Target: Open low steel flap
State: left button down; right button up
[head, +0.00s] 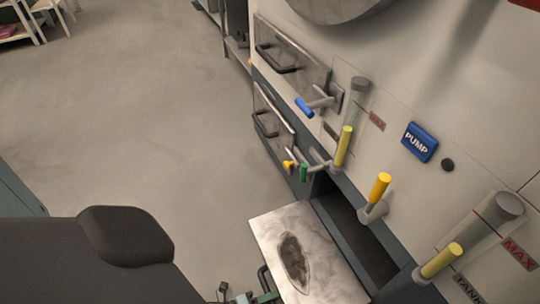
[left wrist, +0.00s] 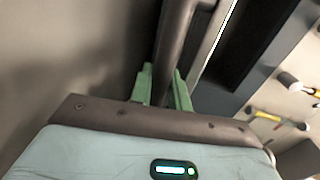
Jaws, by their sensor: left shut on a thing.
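The low steel flap (head: 325,243) is tilted down and outward from the machine's front, with a dark patch on its face. Behind it a dark opening (head: 362,240) shows in the machine. The flap's dark bar handle (head: 265,280) is at its outer left edge. In the left wrist view the handle (left wrist: 175,35) runs between the green fingers. My left gripper (head: 262,298) is shut on this handle, at the bottom of the head view; its fingers also show in the left wrist view (left wrist: 164,88). My right gripper is not in view.
Two more steel flaps with dark handles, an upper one (head: 290,57) and a lower one (head: 273,118), look closed farther along. Levers with yellow (head: 380,186), blue (head: 304,107) and green grips stick out of the front near a blue PUMP sign (head: 419,142). The floor (head: 150,120) at left is clear.

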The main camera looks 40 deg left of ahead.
pick_arm(q)
jog(key=shift+f, duration=0.2)
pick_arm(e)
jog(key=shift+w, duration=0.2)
pick_arm(q)
jog(key=c, duration=1.5)
grip_release()
jog(key=shift+c, duration=0.2)
jog(key=shift+o, duration=0.8)
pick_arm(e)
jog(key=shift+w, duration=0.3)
